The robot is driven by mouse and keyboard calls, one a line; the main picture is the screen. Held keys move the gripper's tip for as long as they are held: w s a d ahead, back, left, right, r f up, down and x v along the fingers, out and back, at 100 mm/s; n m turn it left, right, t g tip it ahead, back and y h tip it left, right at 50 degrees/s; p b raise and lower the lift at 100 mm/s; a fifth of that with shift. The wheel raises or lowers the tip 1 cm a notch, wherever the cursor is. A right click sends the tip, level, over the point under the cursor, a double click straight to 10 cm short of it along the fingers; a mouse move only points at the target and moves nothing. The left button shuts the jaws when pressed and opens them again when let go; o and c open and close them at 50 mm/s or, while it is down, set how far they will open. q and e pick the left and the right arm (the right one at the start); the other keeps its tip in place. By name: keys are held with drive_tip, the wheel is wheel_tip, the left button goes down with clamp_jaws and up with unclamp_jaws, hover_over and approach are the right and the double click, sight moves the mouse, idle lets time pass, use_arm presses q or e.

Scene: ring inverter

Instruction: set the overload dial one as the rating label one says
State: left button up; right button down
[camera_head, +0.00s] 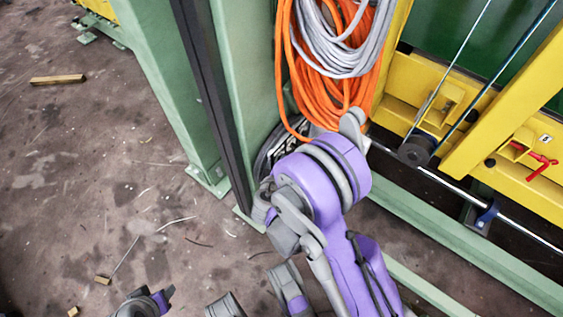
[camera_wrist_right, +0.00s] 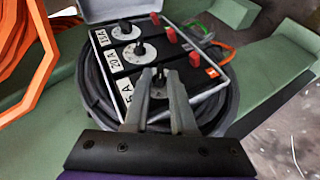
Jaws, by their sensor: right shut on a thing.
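A box with a black face and white rim (camera_wrist_right: 190,97) shows in the right wrist view, with three round dials in a row. The far dial (camera_wrist_right: 125,28) and middle dial (camera_wrist_right: 138,49) are clear of my gripper. Beside them are white rating labels; the far one (camera_wrist_right: 108,38) is hard to read, the middle one (camera_wrist_right: 117,62) reads 20 A. The near label (camera_wrist_right: 126,92) shows "5 A", its front part hidden. My right gripper (camera_wrist_right: 159,82) is shut on the knob of the near dial (camera_wrist_right: 158,94). Which dial is number one I cannot tell.
Dark cable (camera_wrist_right: 85,85) coils around the box. Orange hose (camera_head: 325,90) and grey cable (camera_head: 345,50) hang beside green posts. Yellow beams (camera_head: 470,120) stand right; concrete floor (camera_head: 90,180) is mostly free left.

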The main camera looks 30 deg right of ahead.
idle(0.5)
drive_tip(key=c, duration=0.9)
unclamp_jaws()
drive_tip(key=shift+c, duration=0.2)
drive_tip(key=p+v, duration=0.2)
drive_tip(key=v, duration=0.8)
drive_tip(key=shift+s+a, duration=0.3)
drive_tip(key=shift+d, duration=0.1)
